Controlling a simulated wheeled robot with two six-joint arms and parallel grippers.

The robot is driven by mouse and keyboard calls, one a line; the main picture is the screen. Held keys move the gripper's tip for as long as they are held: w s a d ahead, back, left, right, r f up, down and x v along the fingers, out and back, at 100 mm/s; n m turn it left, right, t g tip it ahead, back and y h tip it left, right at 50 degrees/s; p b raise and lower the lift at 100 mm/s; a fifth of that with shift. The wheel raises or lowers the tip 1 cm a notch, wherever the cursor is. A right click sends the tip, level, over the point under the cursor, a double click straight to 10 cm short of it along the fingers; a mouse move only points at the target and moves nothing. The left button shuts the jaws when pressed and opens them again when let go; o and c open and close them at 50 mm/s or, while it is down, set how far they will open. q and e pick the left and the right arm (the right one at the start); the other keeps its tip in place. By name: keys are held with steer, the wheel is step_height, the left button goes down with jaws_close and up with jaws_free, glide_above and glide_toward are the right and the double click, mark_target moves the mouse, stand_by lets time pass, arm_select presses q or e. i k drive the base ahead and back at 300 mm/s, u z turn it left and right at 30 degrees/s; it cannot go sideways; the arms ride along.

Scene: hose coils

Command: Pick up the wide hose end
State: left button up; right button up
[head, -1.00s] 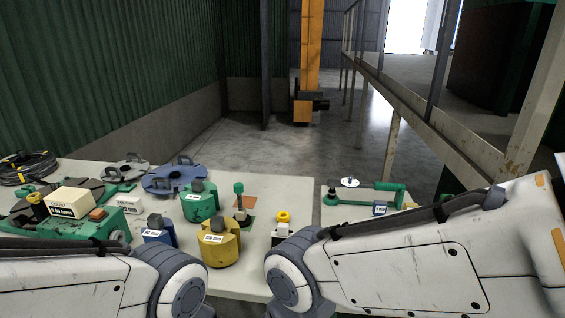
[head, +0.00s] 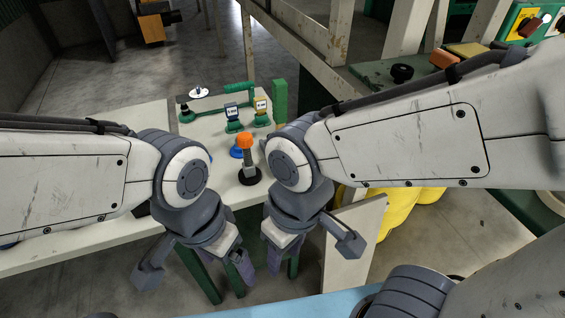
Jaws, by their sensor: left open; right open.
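I cannot make out a wide hose end in the head view. Large yellow rounded shapes (head: 402,212) show low at the right, partly behind my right arm and a pale board; I cannot tell whether they are hose. My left gripper (head: 238,270) and my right gripper (head: 275,260) point down near the lower middle, side by side and apart. Both are open, with nothing seen between their purple fingers. They appear in front of the table's near edge.
A railing and platform stand behind right. Grey floor shows beyond the table.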

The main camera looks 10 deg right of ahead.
mark_target(250, 175)
steer(key=k, duration=1)
steer(key=u, duration=0.95)
steer(key=i, duration=0.75)
steer(key=z, duration=1.9)
